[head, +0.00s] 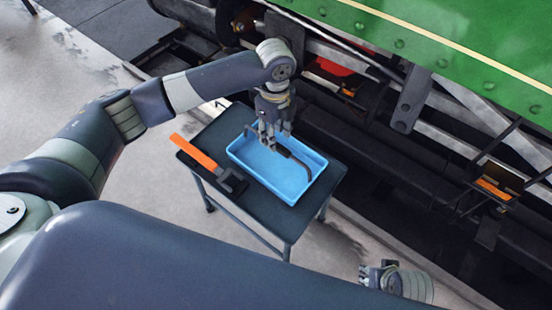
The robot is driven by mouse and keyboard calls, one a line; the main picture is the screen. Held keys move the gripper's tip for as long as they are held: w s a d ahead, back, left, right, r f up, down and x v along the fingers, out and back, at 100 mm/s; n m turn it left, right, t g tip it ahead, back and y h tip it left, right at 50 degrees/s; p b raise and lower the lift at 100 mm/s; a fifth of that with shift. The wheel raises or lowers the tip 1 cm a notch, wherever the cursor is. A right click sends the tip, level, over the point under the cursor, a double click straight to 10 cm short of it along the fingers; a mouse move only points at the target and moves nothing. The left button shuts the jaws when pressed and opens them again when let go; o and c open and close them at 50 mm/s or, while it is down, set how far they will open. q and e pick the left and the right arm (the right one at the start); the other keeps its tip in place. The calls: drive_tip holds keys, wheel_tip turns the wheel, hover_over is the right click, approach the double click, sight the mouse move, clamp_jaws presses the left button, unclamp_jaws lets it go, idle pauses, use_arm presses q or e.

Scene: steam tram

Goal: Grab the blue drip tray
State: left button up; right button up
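The blue drip tray (288,184) lies on a small dark table beside the steam tram. My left gripper (270,143) points down over the tray's far-left part, its fingers in front of the tray floor. A dark bent bar (302,165) shows in or over the tray, running from the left fingers toward the right wall. I cannot tell whether the fingers hold the bar or are just beside it. My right gripper (376,274) is at the bottom right, low and away from the table, partly hidden by my own body.
A hammer with an orange handle (194,150) lies on the table (222,133) left of the tray. The green tram side (430,50) and its dark underframe stand close behind and right of the table. Pale floor (60,100) is open on the left.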

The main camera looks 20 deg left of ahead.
use_arm(q)
wheel_tip(320, 180, down, 5)
drive_tip(key=shift+r+b, duration=0.1)
drive_tip(key=shift+b, duration=0.65)
drive_tip(key=shift+d+f, duration=0.1)
drive_tip(key=shift+f, duration=0.15)
clamp_jaws()
use_arm(e)
wheel_tip(320, 180, up, 6)
drive_tip(key=shift+s+d, duration=0.1)
